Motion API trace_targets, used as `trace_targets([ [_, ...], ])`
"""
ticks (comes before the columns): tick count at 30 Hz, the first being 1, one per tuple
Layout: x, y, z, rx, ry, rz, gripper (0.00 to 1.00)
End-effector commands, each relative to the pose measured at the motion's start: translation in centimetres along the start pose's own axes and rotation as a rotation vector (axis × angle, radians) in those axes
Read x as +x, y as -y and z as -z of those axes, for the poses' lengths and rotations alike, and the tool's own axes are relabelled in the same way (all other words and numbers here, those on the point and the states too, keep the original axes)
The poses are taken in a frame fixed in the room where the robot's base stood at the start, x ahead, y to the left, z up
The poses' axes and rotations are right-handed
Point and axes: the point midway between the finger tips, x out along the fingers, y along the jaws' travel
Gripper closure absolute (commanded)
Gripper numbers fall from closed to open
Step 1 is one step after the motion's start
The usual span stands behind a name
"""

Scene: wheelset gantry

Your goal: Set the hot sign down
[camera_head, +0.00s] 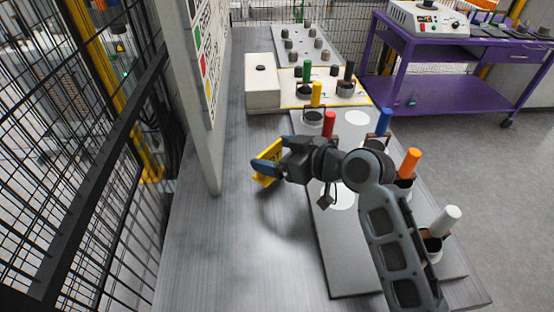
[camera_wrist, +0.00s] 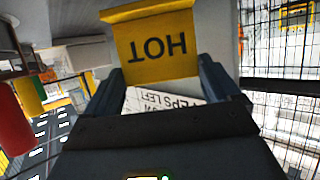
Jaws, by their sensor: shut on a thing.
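The yellow hot sign (camera_wrist: 155,48) is between the two fingers of my gripper (camera_wrist: 165,85) in the wrist view, with the word HOT upside down. In the head view the sign (camera_head: 268,165) shows as a yellow piece at the tips of my gripper (camera_head: 262,168), partly hidden by the fingers. My gripper is shut on the sign. It is over the grey bench top (camera_head: 215,245), left of the dark grey plate. I cannot tell whether the sign touches the bench.
A white upright board (camera_head: 200,90) stands left of my gripper. The grey plate (camera_head: 345,260) at right carries red (camera_head: 329,124), blue (camera_head: 383,122), orange (camera_head: 409,162) and white (camera_head: 445,221) handles. A white box (camera_head: 262,85) stands behind. The bench's front left is clear.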

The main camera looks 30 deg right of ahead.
Motion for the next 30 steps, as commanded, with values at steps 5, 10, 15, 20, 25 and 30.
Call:
trace_targets([
  [5,0.9,0.0,-2.2,0.002,0.002,0.000,0.41],
  [10,1.1,0.0,-2.7,0.000,0.001,-0.001,0.41],
  [15,1.1,-0.1,-2.7,0.000,0.001,-0.001,0.41],
  [20,1.2,-0.1,-2.9,0.000,0.001,-0.001,0.05],
  [25,1.2,-0.1,-2.9,0.001,0.001,-0.001,0.00],
  [30,1.1,-0.1,-2.6,0.001,0.001,-0.001,0.00],
])
